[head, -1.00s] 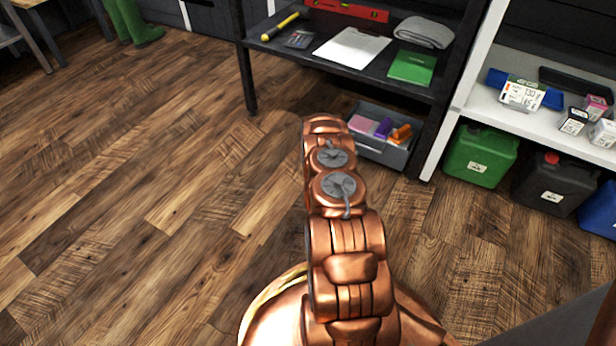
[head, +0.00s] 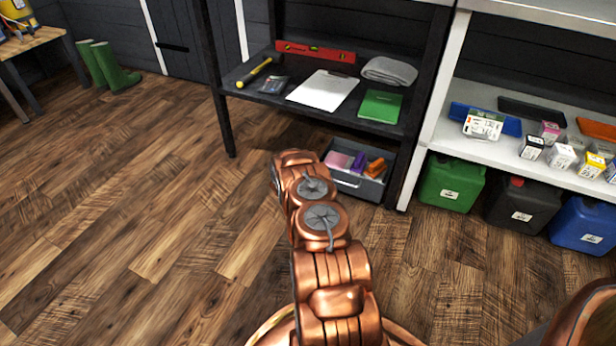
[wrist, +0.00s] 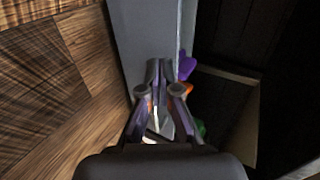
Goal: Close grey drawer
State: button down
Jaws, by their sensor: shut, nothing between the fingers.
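The grey drawer (head: 360,188) stands open under the dark shelf unit in the head view. Pink, purple and orange items lie inside it. In the wrist view its grey front panel (wrist: 142,28) runs up the middle, and purple, orange and green items show to its right. My gripper (wrist: 160,68) is shut and empty, with its fingertips over the grey panel. I cannot tell whether they touch it. In the head view my copper arm reaches to the left of the drawer, and its links hide the gripper.
The dark shelf (head: 245,92) above the drawer holds a clipboard (head: 321,90), a green book (head: 380,106) and a grey cloth (head: 389,70). A white shelf (head: 490,150) with green (head: 452,185), black and blue canisters below stands right. Wooden floor (head: 130,200) is clear at left.

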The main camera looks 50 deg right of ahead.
jog(key=p+v, duration=0.2)
jog(key=v, duration=0.5)
jog(key=shift+a, duration=0.1)
